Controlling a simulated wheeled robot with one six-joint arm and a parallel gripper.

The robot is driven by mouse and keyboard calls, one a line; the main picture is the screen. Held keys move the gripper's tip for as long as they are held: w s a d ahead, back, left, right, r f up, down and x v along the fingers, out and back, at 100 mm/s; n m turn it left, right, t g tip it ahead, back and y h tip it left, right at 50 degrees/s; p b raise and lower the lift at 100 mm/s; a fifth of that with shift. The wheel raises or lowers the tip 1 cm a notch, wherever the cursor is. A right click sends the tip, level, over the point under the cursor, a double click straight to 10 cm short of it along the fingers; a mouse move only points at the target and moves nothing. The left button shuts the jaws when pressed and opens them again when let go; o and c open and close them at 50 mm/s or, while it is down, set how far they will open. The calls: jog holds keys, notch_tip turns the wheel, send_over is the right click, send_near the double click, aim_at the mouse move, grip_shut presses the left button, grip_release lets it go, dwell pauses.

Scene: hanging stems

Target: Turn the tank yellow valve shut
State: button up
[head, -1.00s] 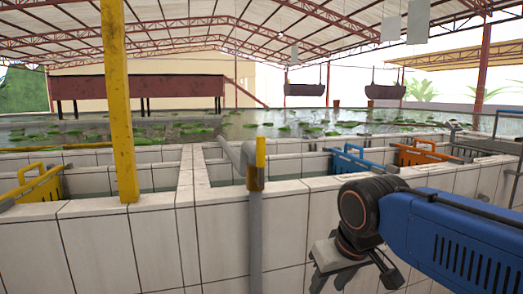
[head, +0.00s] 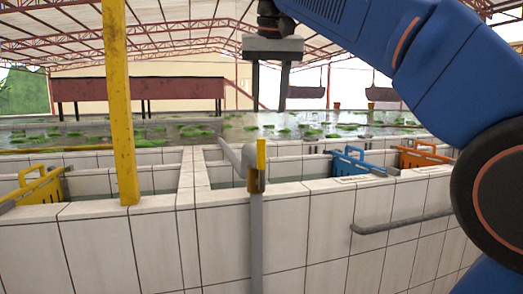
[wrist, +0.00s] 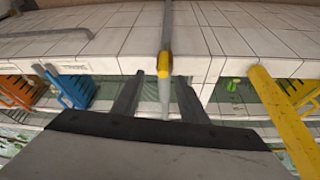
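The yellow valve handle (head: 261,154) stands upright on a grey pipe (head: 256,230) at the front of the white tiled tank wall. In the wrist view the handle (wrist: 165,62) shows small, close to the fingertips in the picture. My gripper (head: 269,108) hangs with its fingers pointing down, above the handle in the head view and apart from it. Its two fingers are spread with nothing between them in the head view. The wrist view shows my gripper (wrist: 157,80) with both fingers apart.
A yellow post (head: 120,110) rises from the wall left of the valve. Yellow (head: 38,184), blue (head: 355,162) and orange (head: 423,154) crates sit in the tanks. A grey horizontal pipe (head: 400,221) runs along the wall's front at right. Dark planters hang at the back.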

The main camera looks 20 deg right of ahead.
notch_tip(320, 180, up, 2)
jog(key=a, duration=0.1)
send_near(261, 166)
jog(key=w+f, duration=0.2)
jog(key=w+d+f, duration=0.1)
jog(key=w+f, duration=0.1)
jog(key=w, duration=0.1)
jog(key=shift+f, duration=0.35)
jog(key=shift+c, duration=0.3)
grip_shut()
